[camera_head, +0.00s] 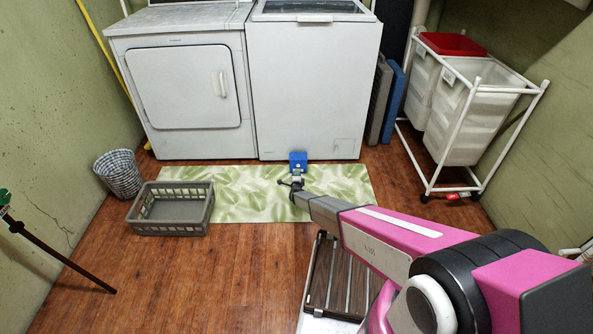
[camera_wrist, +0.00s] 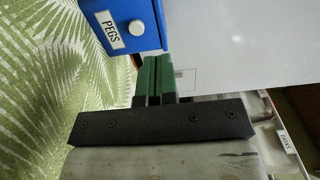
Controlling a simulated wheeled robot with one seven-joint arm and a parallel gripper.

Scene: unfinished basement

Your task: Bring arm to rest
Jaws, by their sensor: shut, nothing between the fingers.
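My pink and grey arm stretches forward from the lower right of the head view. My gripper (camera_head: 294,181) is at its end, low over the leaf-patterned mat in front of the white machines. In the wrist view its green fingers (camera_wrist: 154,80) are together with nothing between them. A small blue box (camera_head: 298,158) is just beyond the gripper, by the foot of the right machine. The wrist view shows this blue box (camera_wrist: 97,30) with a white knob and a "PEGS" label. I cannot tell whether the fingertips touch it.
A grey basket (camera_head: 170,228) stands on the left of the mat (camera_head: 245,205), with a woven bin (camera_head: 120,174) behind it. A dryer (camera_head: 185,90) and a white machine (camera_head: 312,90) close the back. A laundry-bin rack (camera_head: 470,110) stands right.

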